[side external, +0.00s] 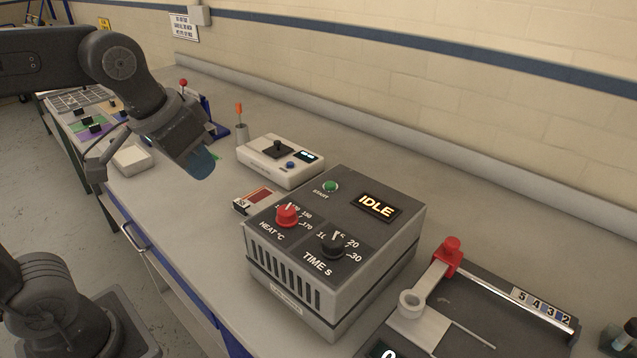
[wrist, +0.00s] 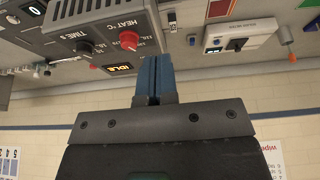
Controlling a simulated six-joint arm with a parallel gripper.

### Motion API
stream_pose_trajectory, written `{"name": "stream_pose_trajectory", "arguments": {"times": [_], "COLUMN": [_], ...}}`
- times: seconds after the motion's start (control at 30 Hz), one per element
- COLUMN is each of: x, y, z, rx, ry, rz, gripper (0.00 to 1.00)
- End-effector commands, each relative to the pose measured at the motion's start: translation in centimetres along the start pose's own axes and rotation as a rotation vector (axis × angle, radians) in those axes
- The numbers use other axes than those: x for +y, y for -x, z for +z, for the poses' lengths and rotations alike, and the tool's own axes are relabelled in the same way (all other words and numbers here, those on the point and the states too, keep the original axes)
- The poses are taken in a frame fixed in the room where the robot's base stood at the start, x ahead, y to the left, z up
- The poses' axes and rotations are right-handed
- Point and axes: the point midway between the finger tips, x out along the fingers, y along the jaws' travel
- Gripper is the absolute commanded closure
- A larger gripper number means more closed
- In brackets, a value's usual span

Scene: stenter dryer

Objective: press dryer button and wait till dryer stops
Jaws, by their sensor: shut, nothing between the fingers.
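The dryer (side external: 345,292) is a dark grey box on the bench, with a lit IDLE display (side external: 378,206), a green START button (side external: 330,187), a red heat knob (side external: 287,215) and a black time knob (side external: 334,245). In the wrist view the dryer (wrist: 150,17) hangs at the upper left, with its red knob (wrist: 129,40) and IDLE display (wrist: 117,69) showing. My gripper (side external: 203,166) is shut and empty, above the bench to the left of the dryer. Its blue fingers show together in the wrist view (wrist: 154,78).
An orange-handled tool (side external: 240,112) stands behind. A slide fixture with a red knob (side external: 452,243) is at the right.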

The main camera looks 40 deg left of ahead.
Motion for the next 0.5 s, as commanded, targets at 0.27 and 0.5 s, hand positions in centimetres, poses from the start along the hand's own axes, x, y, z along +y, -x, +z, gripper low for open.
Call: {"name": "stream_pose_trajectory", "arguments": {"times": [0.27, 0.5], "x": [1.8, 3.6], "y": [0.6, -1.0], "z": [-9.0, -15.5], "rx": [-0.132, -0.238], "ry": [0.003, 0.005], "rz": [0.015, 0.021], "gripper": [1.00, 1.00]}}
